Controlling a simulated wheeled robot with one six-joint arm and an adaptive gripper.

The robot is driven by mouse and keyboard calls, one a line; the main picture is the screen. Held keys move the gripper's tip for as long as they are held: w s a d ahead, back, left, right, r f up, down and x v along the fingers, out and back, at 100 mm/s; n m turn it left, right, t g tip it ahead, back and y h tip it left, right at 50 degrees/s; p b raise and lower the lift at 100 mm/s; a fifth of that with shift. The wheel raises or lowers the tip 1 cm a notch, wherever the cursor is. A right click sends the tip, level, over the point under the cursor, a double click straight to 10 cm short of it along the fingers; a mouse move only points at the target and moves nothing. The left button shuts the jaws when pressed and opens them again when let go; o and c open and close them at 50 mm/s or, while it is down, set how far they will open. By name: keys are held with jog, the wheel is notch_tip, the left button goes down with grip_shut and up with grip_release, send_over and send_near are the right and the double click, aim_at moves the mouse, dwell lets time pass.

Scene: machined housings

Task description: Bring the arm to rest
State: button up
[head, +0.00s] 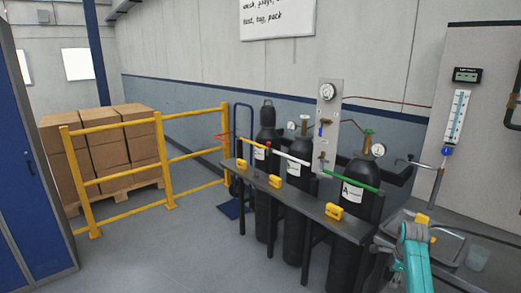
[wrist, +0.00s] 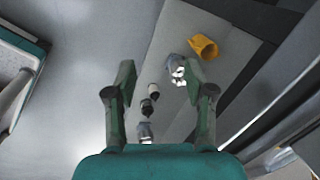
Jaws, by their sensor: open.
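My gripper (wrist: 160,78) shows in the wrist view with its two dark green fingers spread apart. Nothing sits between the fingertips. Below and beyond them is a grey panel or surface with a yellow-orange hollow piece (wrist: 204,46), a shiny metal fitting (wrist: 177,68) near the right finger, and small dark and pale parts (wrist: 149,104) in a row. Whether the fingers touch any of these I cannot tell. In the head view my teal arm is at the lower right edge; I cannot make out the fingers there.
Dark gas cylinders (head: 296,205) stand behind a grey rail (head: 290,199) with yellow clips. A yellow barrier (head: 121,167) fences off stacked cartons (head: 100,142). A blue cabinet (head: 30,170) stands at left. A clear cup (head: 478,258) is near my arm. Open floor lies between.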

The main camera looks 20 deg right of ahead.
jog(key=s+a+f+n+t+h, duration=0.15)
jog(key=s+a+f+n, duration=0.3)
jog(key=a+f, duration=0.6)
jog(key=s+a+f+n+t, duration=0.3)
jog(key=s+a+f+n, duration=0.15)
jog(key=a+f, duration=0.6)
jog(key=s+a+n+t, duration=0.2)
jog(key=s+a+n, duration=0.2)
jog(key=s+a, duration=0.55)
jog(key=s+a+r+n+t, duration=0.1)
jog(key=s+a+r+n, duration=0.25)
jog(key=s+a, duration=0.35)
jog(key=s+a+r+n+t, duration=0.2)
jog(key=s+a+r+n, duration=0.15)
jog(key=s, duration=0.45)
jog(key=s+a+r+n+t+y, duration=0.1)
jog(key=s+a+r+n, duration=0.1)
jog(key=s+r, duration=0.5)
jog(key=s+a+r+n+t+y, duration=0.2)
jog(key=s+r, duration=0.4)
jog(key=r, duration=0.8)
jog(key=a+n, duration=0.1)
jog(key=n, duration=0.1)
jog(key=shift+s+a+r+n, duration=0.3)
jog(key=shift+s+r, duration=0.1)
